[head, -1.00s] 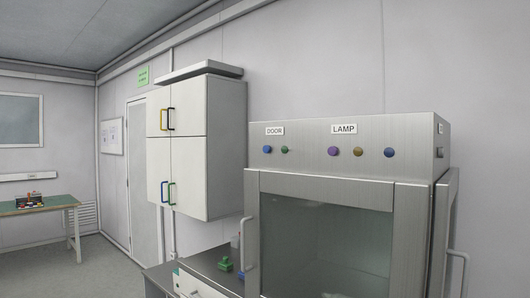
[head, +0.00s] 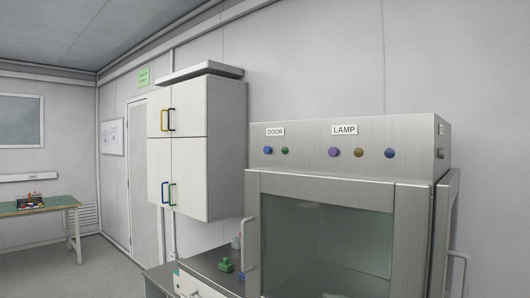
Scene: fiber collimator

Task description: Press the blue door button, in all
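The blue door button (head: 267,150) is a small round knob on the upper front panel of a steel cabinet (head: 310,129). It sits below the DOOR label (head: 275,132) at the panel's left end. A green button (head: 285,150) is just to its right. Farther right, under the LAMP label (head: 344,130), are a purple button (head: 334,152), a yellowish button (head: 358,152) and another blue button (head: 389,153). The cabinet's glass front (head: 330,245) is below the panel. Neither of my grippers shows in the head view.
A white wall cupboard (head: 222,150) with coloured handles hangs left of the steel cabinet. Below it, a counter holds a green object (head: 225,265). A green-topped table (head: 45,204) with small items stands at the far left. Open floor (head: 95,270) lies between.

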